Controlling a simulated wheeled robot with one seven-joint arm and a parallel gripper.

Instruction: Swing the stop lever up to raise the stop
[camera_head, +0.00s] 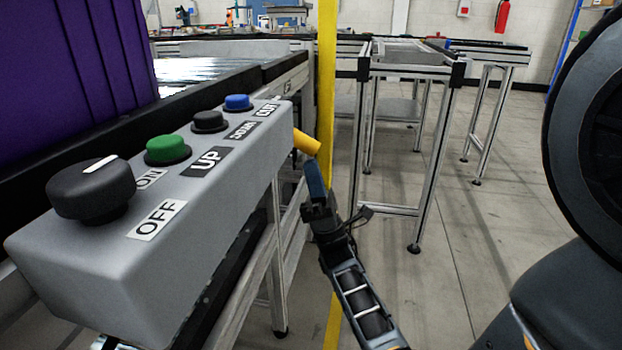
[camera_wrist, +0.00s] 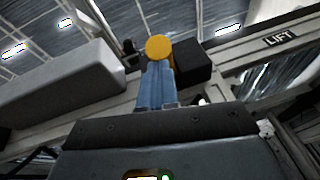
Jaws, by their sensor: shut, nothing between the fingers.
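The yellow handle of the stop lever (camera_head: 306,142) sticks out beyond the far end of the grey control box and tilts down to the right. In the wrist view its round orange-yellow end (camera_wrist: 158,47) faces me, just past my fingertips. My gripper (camera_head: 313,166) has its blue fingers shut and empty, pointing up right below the handle's outer end. They look very close to it; I cannot tell whether they touch. In the wrist view the fingers (camera_wrist: 157,80) stand together in the middle. The lever's pivot and the stop itself are not clearly visible.
The grey control box (camera_head: 190,215) carries a black knob (camera_head: 92,188) and green, black and blue buttons. A purple crate (camera_head: 75,60) stands on the conveyor behind it. A yellow post (camera_head: 326,80) rises behind the handle. A black block (camera_wrist: 192,60) sits beside the handle end.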

